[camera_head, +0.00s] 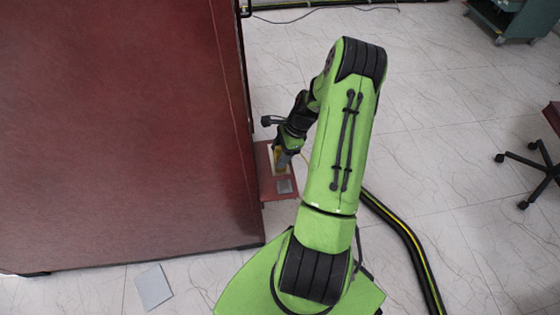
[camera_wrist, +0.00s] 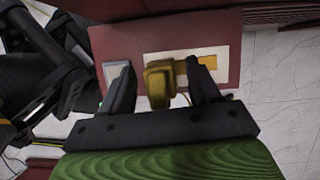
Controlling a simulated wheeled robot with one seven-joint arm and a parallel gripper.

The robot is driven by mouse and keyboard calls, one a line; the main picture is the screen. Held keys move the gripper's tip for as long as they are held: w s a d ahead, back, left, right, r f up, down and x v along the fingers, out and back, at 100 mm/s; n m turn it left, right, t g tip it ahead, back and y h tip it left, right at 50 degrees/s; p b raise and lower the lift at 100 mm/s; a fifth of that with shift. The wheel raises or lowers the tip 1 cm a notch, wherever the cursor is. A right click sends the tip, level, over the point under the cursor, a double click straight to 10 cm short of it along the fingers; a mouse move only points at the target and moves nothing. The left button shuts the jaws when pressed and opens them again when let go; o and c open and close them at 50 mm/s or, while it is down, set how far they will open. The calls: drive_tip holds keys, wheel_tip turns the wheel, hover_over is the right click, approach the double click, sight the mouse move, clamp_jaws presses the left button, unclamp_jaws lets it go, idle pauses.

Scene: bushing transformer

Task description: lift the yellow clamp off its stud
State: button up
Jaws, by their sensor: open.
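The yellow clamp (camera_wrist: 159,82) shows in the wrist view between the two fingers of my gripper (camera_wrist: 160,88). The fingers are open, with a gap visible on each side of the clamp. The clamp is over a pale plate (camera_wrist: 150,62) on a dark red shelf (camera_wrist: 110,35). The stud is hidden in this view. In the head view a small yellow patch of the clamp (camera_head: 280,160) shows beside my gripper (camera_head: 284,158), above the red shelf (camera_head: 266,186).
A large dark red cabinet (camera_head: 120,120) stands left of the shelf. A grey square (camera_head: 284,186) lies on the shelf. A black and yellow cable (camera_head: 410,245) runs along the floor at right. A black chair base (camera_head: 535,175) is farther right. White floor lies between.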

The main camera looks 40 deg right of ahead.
drive_tip(key=c, duration=1)
wheel_tip(320, 180, up, 10)
drive_tip(key=p, duration=0.3)
drive_tip(key=shift+p, duration=0.35)
drive_tip(key=shift+c, duration=0.2)
wheel_tip(320, 180, up, 7)
drive_tip(key=p, duration=0.6)
drive_tip(key=shift+p, duration=0.4)
